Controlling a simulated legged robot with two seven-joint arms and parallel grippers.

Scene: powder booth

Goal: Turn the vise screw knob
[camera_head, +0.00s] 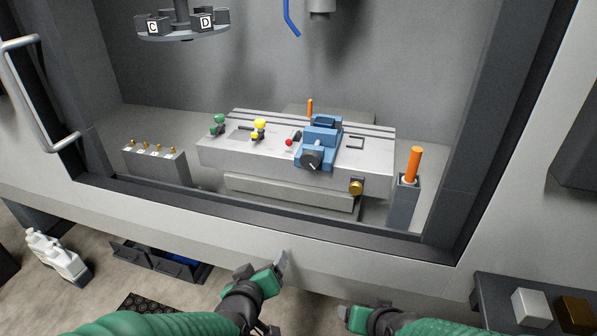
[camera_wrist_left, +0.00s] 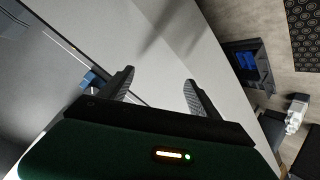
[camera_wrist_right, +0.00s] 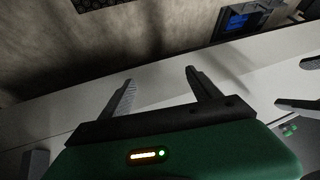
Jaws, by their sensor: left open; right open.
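The blue vise (camera_head: 322,137) stands on the grey machine table inside the booth, right of centre in the head view. Its dark round screw knob (camera_head: 311,160) with a light mark faces me at the vise's front. My left gripper (camera_head: 282,262) is open and empty, outside the booth in front of the sill, below and left of the vise. Its two spread fingers show in the left wrist view (camera_wrist_left: 158,90), with a small bit of blue beyond them. My right gripper (camera_head: 343,313) is low at the bottom edge, farther from the vise. Its fingers are apart and empty in the right wrist view (camera_wrist_right: 160,90).
The booth sill (camera_head: 250,212) lies between my grippers and the vise. An orange-handled tool (camera_head: 413,165) stands in a grey holder at right. A brass knob (camera_head: 356,187) is below the vise. Green (camera_head: 219,121) and yellow (camera_head: 260,127) pieces sit left on the table (camera_head: 225,153).

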